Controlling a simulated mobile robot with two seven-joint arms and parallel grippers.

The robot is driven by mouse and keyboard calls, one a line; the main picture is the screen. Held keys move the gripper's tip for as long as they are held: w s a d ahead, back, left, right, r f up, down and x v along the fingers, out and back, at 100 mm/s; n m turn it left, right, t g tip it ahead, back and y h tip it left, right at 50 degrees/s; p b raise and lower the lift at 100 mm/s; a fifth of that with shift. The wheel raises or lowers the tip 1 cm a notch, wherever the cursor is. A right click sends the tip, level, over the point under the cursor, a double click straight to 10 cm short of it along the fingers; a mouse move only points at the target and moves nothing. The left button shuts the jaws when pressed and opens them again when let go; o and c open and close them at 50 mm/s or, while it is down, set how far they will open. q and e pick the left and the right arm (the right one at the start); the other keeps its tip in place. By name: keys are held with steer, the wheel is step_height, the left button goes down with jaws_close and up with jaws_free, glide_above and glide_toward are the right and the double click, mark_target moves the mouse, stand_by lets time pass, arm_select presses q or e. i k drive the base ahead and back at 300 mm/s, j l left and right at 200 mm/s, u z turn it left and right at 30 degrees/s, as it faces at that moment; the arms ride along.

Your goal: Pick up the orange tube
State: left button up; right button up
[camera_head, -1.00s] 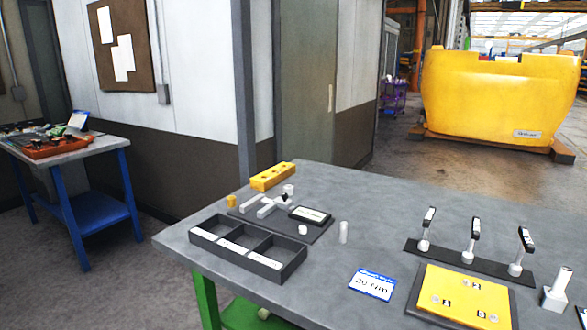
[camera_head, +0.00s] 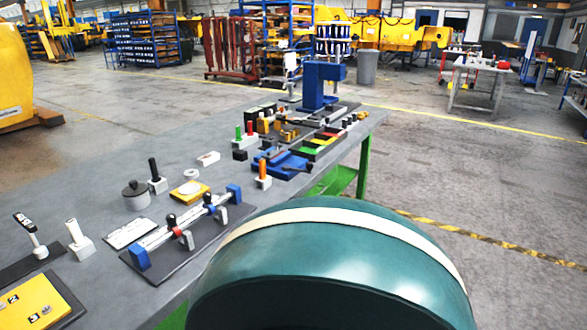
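An orange tube (camera_head: 262,168) stands upright in a small white block (camera_head: 263,183) near the right edge of the grey workbench (camera_head: 85,170). It is beside a blue fixture (camera_head: 285,165). Neither of my grippers is in view.
A blue-ended rail fixture (camera_head: 180,235), a grey lidded pot (camera_head: 136,197) and a black-handled tool (camera_head: 154,170) stand nearer on the bench. Open floor (camera_head: 480,180) lies to the right.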

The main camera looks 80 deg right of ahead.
mark_target(262, 160)
steer(key=z, duration=2.35)
steer(key=i+l+u, duration=0.1)
steer(key=l, duration=0.2)
steer(key=i+l+u, duration=0.15)
steer(key=l, duration=0.2)
steer(key=i+l+u, duration=0.1)
steer(key=l, duration=0.2)
steer(key=i+l+u, duration=0.15)
steer(key=i+l, duration=0.25)
steer(key=i, duration=0.2)
steer(key=i+l+u, duration=0.15)
steer(key=i+l, duration=0.3)
steer(key=i+j, duration=0.05)
steer(key=i, duration=0.05)
